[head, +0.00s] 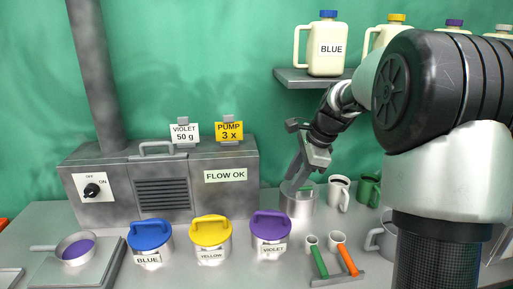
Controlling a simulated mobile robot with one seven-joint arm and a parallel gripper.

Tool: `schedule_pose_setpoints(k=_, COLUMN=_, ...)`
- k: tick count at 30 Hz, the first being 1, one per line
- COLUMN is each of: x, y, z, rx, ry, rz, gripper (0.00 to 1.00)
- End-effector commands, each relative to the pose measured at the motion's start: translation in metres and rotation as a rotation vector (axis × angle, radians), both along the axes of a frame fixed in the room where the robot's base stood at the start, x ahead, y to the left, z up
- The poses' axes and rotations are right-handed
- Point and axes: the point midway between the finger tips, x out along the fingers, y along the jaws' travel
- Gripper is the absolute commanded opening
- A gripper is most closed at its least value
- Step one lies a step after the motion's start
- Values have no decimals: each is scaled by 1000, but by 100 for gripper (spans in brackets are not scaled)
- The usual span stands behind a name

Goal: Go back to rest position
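My gripper (298,174) points down at a grey metal cylinder (299,203) on the counter, right of the middle of the head view. Its fingertips are at or just above the cylinder's top, and I cannot tell whether they touch it. A small green piece shows at the cylinder's top beside the fingers. Whether the fingers are apart or closed on something is not clear. My arm reaches in from the right and covers part of the counter and shelf.
Lidded pots, blue (150,240), yellow (211,238) and violet (271,234), stand at the front. A grey machine (160,185) is behind them. Mugs (339,192) and scoops (346,260) are near the cylinder. A shelf (291,78) with several jugs hangs above.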

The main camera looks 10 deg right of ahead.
Motion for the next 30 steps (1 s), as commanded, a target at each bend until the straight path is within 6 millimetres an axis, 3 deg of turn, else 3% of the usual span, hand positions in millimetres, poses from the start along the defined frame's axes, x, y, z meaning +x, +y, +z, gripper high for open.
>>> schedule_pose_setpoints(k=1, x=-19, y=9, z=21, rx=-52, ry=-37, rz=86, gripper=34)
schedule_pose_setpoints(k=6, x=-99, y=32, z=63, rx=-274, ry=-158, rz=462, gripper=34)
schedule_pose_setpoints(k=11, x=-177, y=43, z=82, rx=-482, ry=-256, rz=819, gripper=34)
schedule_pose_setpoints(k=16, x=-247, y=46, z=79, rx=-677, ry=-333, rz=1158, gripper=34)
schedule_pose_setpoints(k=22, x=-289, y=44, z=67, rx=-810, ry=-378, rz=1395, gripper=34)
schedule_pose_setpoints(k=30, x=-296, y=43, z=62, rx=-837, ry=-382, rz=1446, gripper=34)
